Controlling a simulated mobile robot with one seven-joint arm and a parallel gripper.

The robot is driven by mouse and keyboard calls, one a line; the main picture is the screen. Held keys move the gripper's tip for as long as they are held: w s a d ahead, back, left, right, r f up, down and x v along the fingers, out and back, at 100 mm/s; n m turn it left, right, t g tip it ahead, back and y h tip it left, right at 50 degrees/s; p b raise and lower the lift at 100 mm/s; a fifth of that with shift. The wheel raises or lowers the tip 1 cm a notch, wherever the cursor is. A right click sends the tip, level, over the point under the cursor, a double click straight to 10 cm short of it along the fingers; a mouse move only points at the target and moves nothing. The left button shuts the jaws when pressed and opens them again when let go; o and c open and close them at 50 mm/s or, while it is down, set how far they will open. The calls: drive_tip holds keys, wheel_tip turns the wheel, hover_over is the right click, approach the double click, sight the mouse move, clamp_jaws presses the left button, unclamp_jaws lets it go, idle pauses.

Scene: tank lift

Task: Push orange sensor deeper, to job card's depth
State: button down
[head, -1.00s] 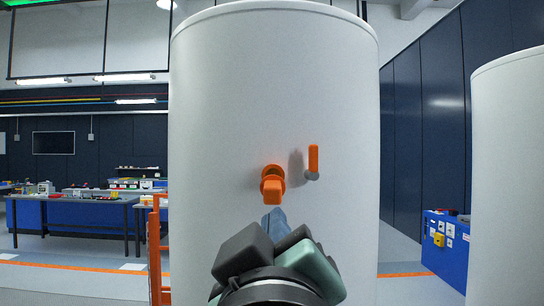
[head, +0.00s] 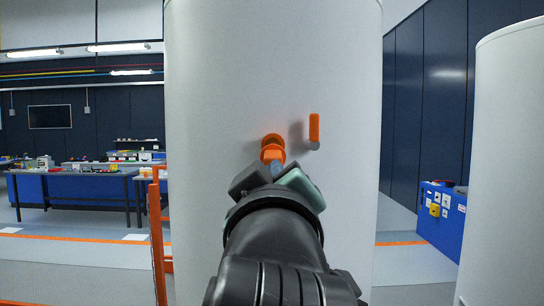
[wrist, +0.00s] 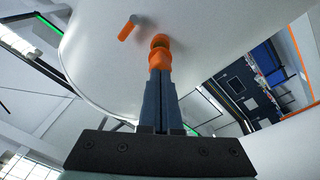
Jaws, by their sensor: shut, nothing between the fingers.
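The orange sensor (head: 272,150) stands out from the side of a tall white tank (head: 230,75), with a round orange collar behind its block-like head. In the wrist view the sensor (wrist: 159,60) is straight ahead of the fingertips. My gripper (wrist: 160,75) is shut with nothing between its fingers. Its tips are at the sensor's outer end; they look to be touching it, but I cannot tell for sure. In the head view my arm and gripper (head: 277,170) cover the sensor's lower part. No job card is visible.
An orange lever with a grey base (head: 314,128) is on the tank just right of the sensor. An orange rail (head: 157,235) stands left of the tank. A second white tank (head: 515,170) and a blue cabinet (head: 442,230) are at right. Workbenches (head: 80,190) are back left.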

drive_tip(key=shift+w+r+p, duration=0.2)
drive_tip(key=shift+w+p, duration=0.3)
drive_tip(key=shift+w, duration=1)
drive_tip(key=shift+w, duration=0.3)
drive_tip(key=s, duration=0.3)
drive_tip(key=shift+s+f, duration=0.3)
drive_tip(key=shift+s, duration=0.05)
drive_tip(key=shift+f, duration=0.1)
